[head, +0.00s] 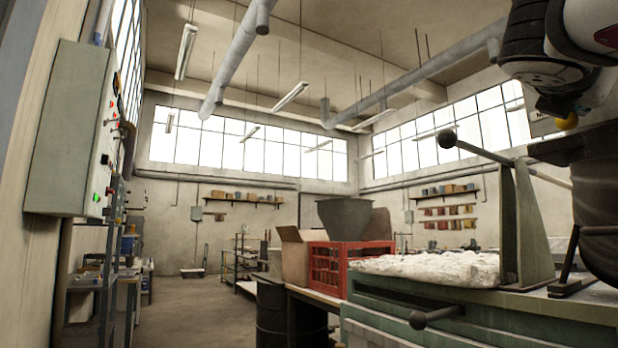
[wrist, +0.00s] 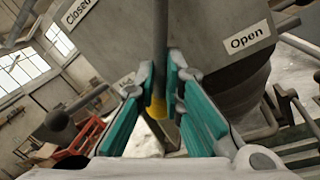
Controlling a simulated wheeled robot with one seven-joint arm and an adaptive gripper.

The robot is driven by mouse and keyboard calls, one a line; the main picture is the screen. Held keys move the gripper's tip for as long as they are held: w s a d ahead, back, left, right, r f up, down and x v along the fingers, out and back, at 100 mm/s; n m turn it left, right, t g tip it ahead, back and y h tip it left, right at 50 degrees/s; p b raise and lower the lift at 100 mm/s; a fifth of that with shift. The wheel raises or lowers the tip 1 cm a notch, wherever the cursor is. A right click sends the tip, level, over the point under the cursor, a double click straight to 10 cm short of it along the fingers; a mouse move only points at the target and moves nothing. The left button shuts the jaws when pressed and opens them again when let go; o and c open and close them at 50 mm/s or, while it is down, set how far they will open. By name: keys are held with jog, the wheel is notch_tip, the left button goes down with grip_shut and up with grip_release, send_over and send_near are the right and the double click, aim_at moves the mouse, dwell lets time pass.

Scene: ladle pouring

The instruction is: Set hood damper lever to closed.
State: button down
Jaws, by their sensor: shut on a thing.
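The damper lever (wrist: 160,35) is a dark grey rod with a yellow end, running down from the top of the wrist view. My gripper (wrist: 160,76) has its teal-padded fingers shut on the lever near its yellow end. Behind it is a grey metal body with a "Closed" label (wrist: 78,12) at upper left and an "Open" label (wrist: 247,38) at right. The lever shows between the two labels. In the head view, a yellow knob (head: 567,122) shows below my arm at upper right; the fingers there are hard to make out.
A ball-ended bar (head: 447,138) sticks out from an upright frame (head: 528,225) left of my arm. Below are a green bench (head: 480,312) and a white powdery bed (head: 425,266). A red crate (head: 330,268) stands further left.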

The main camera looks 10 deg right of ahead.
jog(key=w+r+m, duration=0.1)
jog(key=m, duration=0.1)
jog(key=m+b, duration=0.1)
jog(key=m, duration=0.1)
jog(key=w+r+m+g+h+b, duration=0.1)
jog(key=m, duration=0.1)
jog(key=shift+w+a+r+m, duration=0.3)
jog(key=shift+a+r, duration=0.05)
jog(key=shift+a, duration=0.05)
jog(key=shift+w+a+r+m+g+h, duration=0.2)
jog(key=shift+r+m, duration=0.4)
jog(key=shift+m, duration=0.45)
jog(key=shift+w+d+r+m+g+h, duration=0.1)
jog(key=shift+r+m+g, duration=0.25)
jog(key=shift+r+m, duration=0.55)
jog(key=shift+w+a+r+m+g+h, duration=0.1)
jog(key=shift+r+m+g, duration=0.2)
jog(key=shift+m, duration=0.95)
jog(key=shift+r, duration=0.1)
jog(key=c, duration=1.7)
grip_release()
jog(key=shift+a, duration=0.1)
jog(key=v, duration=1.1)
jog(key=shift+s+a+f, duration=0.2)
jog(key=shift+a, duration=0.15)
